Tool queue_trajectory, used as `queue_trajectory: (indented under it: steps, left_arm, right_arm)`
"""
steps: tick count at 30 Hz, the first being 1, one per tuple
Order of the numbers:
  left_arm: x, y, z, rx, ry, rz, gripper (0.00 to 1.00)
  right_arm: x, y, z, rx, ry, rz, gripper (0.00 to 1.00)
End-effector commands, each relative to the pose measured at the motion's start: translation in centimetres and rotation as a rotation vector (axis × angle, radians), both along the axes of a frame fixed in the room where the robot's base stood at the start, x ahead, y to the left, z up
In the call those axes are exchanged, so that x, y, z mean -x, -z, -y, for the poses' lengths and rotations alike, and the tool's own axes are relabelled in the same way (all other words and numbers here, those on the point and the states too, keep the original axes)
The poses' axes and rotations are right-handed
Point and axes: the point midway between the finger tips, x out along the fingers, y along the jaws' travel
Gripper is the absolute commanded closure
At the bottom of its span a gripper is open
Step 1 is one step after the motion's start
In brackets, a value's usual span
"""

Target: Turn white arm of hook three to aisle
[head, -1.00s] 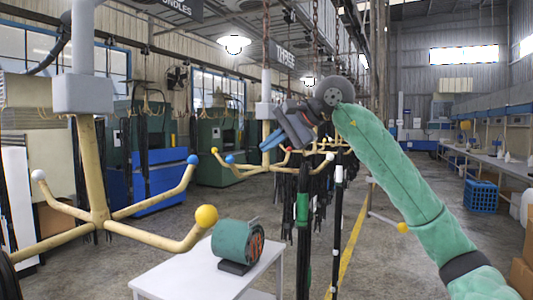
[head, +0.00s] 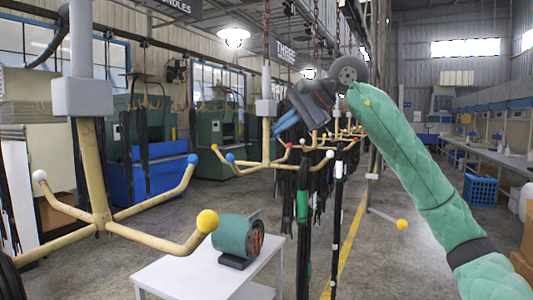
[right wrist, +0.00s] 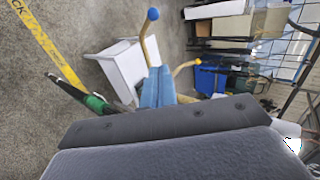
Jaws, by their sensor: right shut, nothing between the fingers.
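Hook three (head: 267,141) hangs from a grey post under the THREE sign (head: 286,50). Its white-tipped arm (head: 329,154) points right, towards the yellow floor line. In the right wrist view the fingers (right wrist: 157,88) point towards a blue-tipped arm (right wrist: 152,14); I cannot identify the white tip there. My left gripper is out of view.
A nearer hook (head: 98,190) with white, blue and yellow tips fills the left. A white table (head: 180,276) carries a green motor (head: 235,238). Black and green hoses (head: 302,205) hang below my gripper. The aisle floor right of the yellow line (head: 350,245) is mostly clear.

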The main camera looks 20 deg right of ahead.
Motion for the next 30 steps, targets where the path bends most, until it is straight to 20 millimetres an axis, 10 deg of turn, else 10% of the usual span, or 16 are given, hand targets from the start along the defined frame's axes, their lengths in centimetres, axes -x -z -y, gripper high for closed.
queue_trajectory:
  steps: [30]
  left_arm:
    - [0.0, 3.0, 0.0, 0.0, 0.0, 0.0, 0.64]
  right_arm:
    - [6.2, 0.2, 5.4, 0.001, 0.002, 0.001, 1.0]
